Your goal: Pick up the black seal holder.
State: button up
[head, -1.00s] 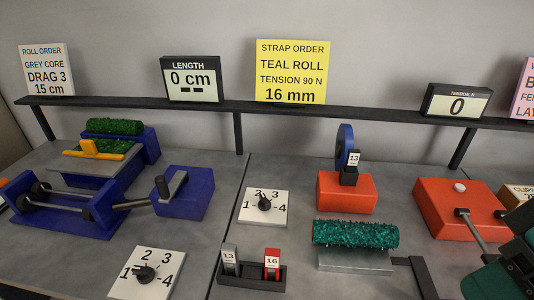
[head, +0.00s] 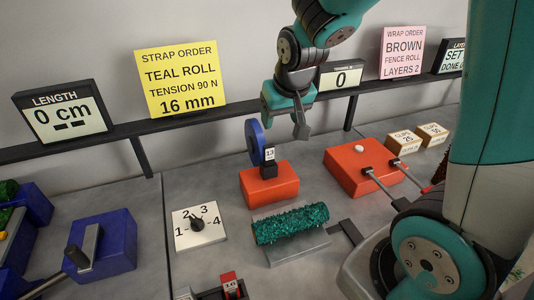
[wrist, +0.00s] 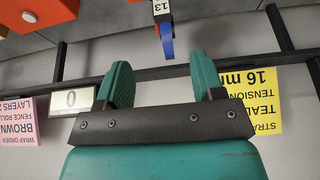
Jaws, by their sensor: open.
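A small black holder (head: 270,168) with a white 13 label stands upright on the orange block (head: 268,186), in front of an upright blue disc (head: 251,140). In the wrist view, which is upside down, the black holder (wrist: 162,22) and blue disc (wrist: 167,42) show at the top, beyond the fingertips. My gripper (head: 285,113) hangs above and slightly right of the disc, apart from it. It is open, with nothing between its teal fingers (wrist: 160,62). A black rack (head: 207,293) at the bottom edge is cut off; a red piece (head: 230,280) stands in it.
A teal roll (head: 290,223) lies on a grey plate in front of the orange block. A numbered dial (head: 199,226) is left. A wider orange box (head: 366,160) with rods is right. A black rail (head: 140,128) with signs runs behind. My arm covers the right side.

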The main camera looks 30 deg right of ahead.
aim_at(270, 149)
jog(key=p+x, duration=0.1)
jog(key=x, duration=1)
jog(key=shift+w+d+f, duration=0.15)
jog(key=shift+f, duration=0.1)
jog(key=shift+p+x, duration=0.9)
jog(key=shift+x, duration=1.85)
jog(key=shift+a+r, duration=0.1)
jog(key=shift+a, duration=0.15)
jog(key=c, duration=1)
jog(key=shift+c, duration=0.2)
